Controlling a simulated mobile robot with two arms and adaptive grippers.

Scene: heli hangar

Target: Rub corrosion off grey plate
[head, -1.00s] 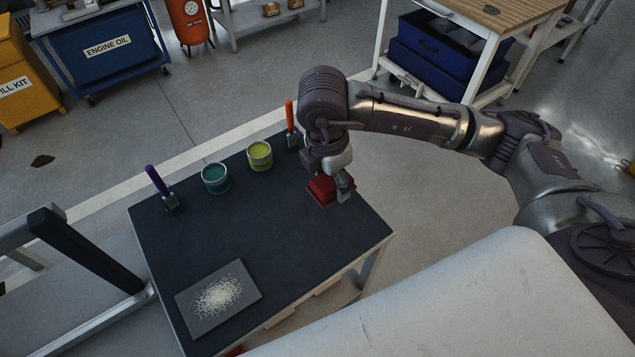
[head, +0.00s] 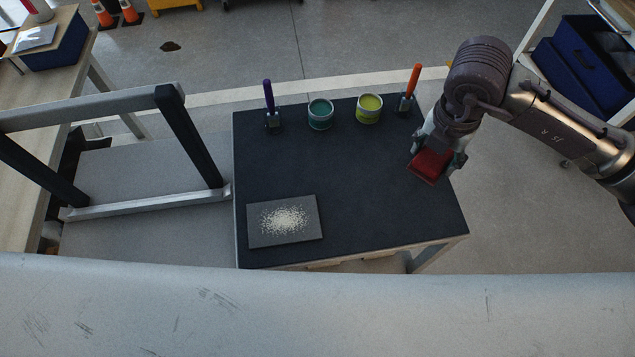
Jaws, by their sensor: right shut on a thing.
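The grey plate (head: 312,233) lies flat at the front left of the dark table (head: 365,190). A pale speckled patch of corrosion (head: 283,220) covers its middle. My right gripper (head: 437,155) is shut on a red block-like pad (head: 430,166). It holds the pad, tilted, at the right side of the table, well to the right of the plate. Whether the pad touches the table I cannot tell. My left gripper is not in view.
A purple-handled brush (head: 269,105), a teal can (head: 320,114), a yellow-green can (head: 369,108) and an orange-handled brush (head: 411,90) stand along the table's back edge. A metal frame with dark posts (head: 190,135) stands left. The table's middle is clear.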

